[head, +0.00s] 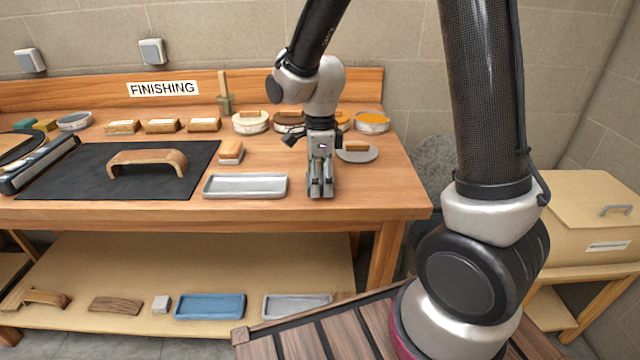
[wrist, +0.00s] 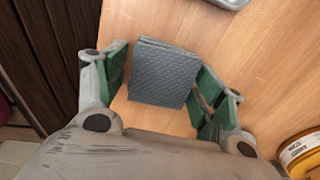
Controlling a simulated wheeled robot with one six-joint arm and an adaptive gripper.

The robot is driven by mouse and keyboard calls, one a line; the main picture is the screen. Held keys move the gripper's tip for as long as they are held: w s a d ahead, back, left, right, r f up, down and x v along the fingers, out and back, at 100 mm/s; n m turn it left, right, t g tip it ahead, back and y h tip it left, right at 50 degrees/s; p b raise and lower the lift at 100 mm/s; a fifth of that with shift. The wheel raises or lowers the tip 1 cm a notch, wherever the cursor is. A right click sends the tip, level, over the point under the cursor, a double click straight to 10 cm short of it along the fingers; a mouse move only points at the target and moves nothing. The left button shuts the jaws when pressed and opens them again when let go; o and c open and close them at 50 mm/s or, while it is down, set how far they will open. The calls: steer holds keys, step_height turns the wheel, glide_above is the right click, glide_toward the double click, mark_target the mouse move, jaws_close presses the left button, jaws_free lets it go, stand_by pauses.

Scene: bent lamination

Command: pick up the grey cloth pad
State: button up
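The grey cloth pad (wrist: 163,72) is a dark grey, folded, quilted square on the wooden bench top in the wrist view. My gripper (wrist: 162,85) is open, with one green-lined finger on each side of the pad. Narrow gaps seem to show between the fingers and the pad, and I cannot tell whether either finger touches it. In the head view my gripper (head: 320,192) points down near the bench's front edge, right of a pale tray. The pad cannot be made out there, hidden by the gripper.
The pale tray (head: 245,185) stands close to the left of my gripper. A grey dish with a brown-topped block (head: 357,152) is behind right. Several round tins, including one with orange contents (head: 372,122), line the back. A bent wooden handle (head: 147,160) rests on a black mat (head: 90,185).

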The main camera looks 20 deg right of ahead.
mark_target(321, 178)
steer(key=c, duration=0.5)
step_height(321, 178, up, 10)
steer(key=shift+r, duration=0.1)
steer(key=shift+o, duration=0.5)
steer(key=shift+d, duration=0.1)
steer(key=shift+c, duration=0.5)
